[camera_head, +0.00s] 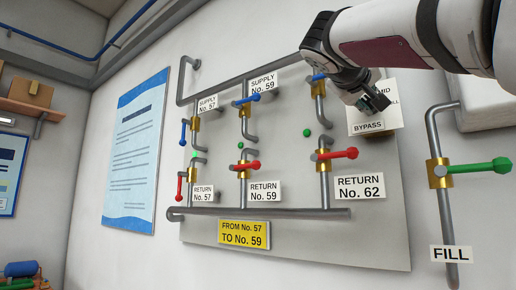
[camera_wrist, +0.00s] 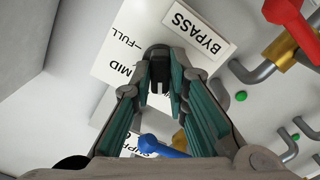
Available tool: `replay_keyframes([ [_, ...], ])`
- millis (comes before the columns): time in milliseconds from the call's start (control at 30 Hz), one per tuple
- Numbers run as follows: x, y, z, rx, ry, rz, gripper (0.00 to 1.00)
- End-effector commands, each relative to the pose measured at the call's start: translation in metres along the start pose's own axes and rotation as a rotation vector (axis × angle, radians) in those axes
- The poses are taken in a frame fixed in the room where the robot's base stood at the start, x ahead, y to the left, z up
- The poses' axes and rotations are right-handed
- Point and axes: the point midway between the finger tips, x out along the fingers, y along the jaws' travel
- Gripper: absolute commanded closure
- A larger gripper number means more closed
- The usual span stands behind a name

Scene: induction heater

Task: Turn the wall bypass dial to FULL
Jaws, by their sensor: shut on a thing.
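The bypass dial's white plate (camera_head: 391,115) is at the upper right of the pipe board in the head view, with BYPASS below it. In the wrist view the plate (camera_wrist: 118,42) shows rotated, with the words MID and FULL readable. The dark dial knob (camera_wrist: 158,52) shows between the fingertips in the wrist view. My gripper (camera_wrist: 161,80) is shut on the knob, with a teal-padded finger on each side. In the head view my gripper (camera_head: 374,100) covers the dial. I cannot tell which mark the knob points to.
A pipe board (camera_head: 300,232) carries several valves with blue and red handles. A red handle (camera_head: 345,154) lies just below my gripper. A green-handled FILL valve (camera_head: 470,168) is at the right. A blue handle (camera_wrist: 160,147) shows low in the wrist view.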

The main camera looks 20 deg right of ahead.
Motion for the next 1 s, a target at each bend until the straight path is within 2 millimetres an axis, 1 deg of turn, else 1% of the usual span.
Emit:
replay_keyframes([
  [100,0.0014,-0.0033,0.0020,0.107,0.002,0.002,1.00],
  [1000,0.0007,-0.0022,-0.0001,0.961,0.002,0.001,1.00],
])
